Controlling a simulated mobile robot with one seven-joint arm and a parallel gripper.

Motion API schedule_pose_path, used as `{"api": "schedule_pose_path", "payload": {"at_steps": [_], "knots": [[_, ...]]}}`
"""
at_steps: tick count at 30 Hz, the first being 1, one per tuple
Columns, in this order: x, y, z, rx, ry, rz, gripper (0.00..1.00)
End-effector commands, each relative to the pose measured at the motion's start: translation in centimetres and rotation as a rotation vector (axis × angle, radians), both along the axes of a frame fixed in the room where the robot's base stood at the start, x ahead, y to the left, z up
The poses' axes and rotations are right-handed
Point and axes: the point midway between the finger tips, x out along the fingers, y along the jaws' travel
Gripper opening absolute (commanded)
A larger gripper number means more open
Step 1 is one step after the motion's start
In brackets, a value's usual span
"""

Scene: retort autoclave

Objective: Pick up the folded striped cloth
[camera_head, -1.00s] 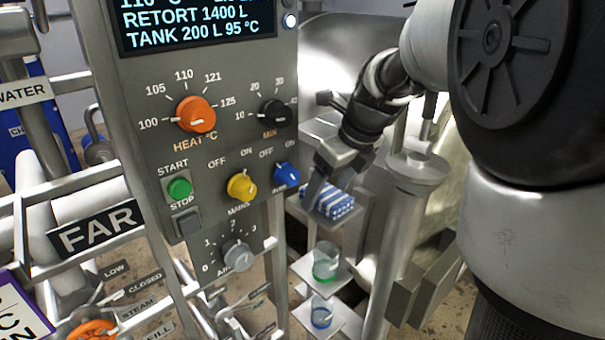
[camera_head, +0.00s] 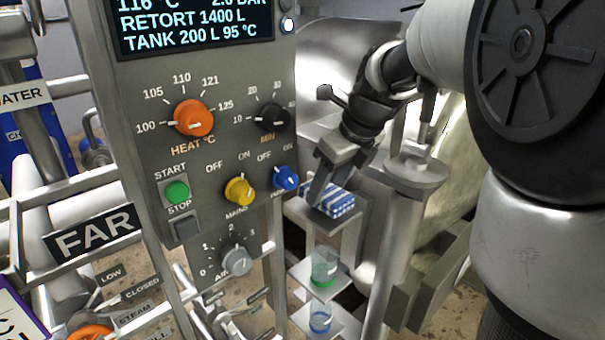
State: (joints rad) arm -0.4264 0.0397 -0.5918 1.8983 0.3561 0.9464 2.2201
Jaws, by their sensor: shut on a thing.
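The folded striped cloth (camera_head: 340,203), blue and white, is on a small metal shelf (camera_head: 350,228) to the right of the control panel. My gripper (camera_head: 318,198) reaches down to the cloth from above, its fingers at the cloth's left part. It is shut on the cloth. The cloth looks level and at the shelf; I cannot tell whether there is a gap beneath it. The far finger and part of the cloth's left side are hidden.
The control panel (camera_head: 215,60) with knobs stands close on the left of my gripper. Two clear cups, one with a green base (camera_head: 324,267) and one with a blue base (camera_head: 320,317), stand on lower shelves. A metal post (camera_head: 395,230) rises on the right.

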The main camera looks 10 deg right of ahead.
Motion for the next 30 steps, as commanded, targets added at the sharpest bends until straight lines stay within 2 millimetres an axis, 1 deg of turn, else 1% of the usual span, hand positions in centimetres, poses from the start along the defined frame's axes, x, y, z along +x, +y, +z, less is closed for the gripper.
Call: {"api": "schedule_pose_path", "payload": {"at_steps": [1, 9, 11, 17, 24, 27, 30], "knots": [[0.1, 0.0, 1.1, -0.001, -0.004, 0.001, 0.28], [0.1, 0.0, 6.2, -0.001, -0.005, 0.001, 0.28], [-1.0, -0.8, 5.8, 0.002, -0.001, -0.003, 0.28], [-4.8, -3.2, 5.8, 0.002, -0.004, -0.004, 0.28], [-10.1, -6.8, 5.8, 0.002, -0.004, -0.006, 0.28], [-12.1, -8.1, 5.8, 0.000, -0.003, -0.004, 0.28], [-13.6, -9.1, 5.8, 0.001, -0.002, -0.004, 0.28]]}}
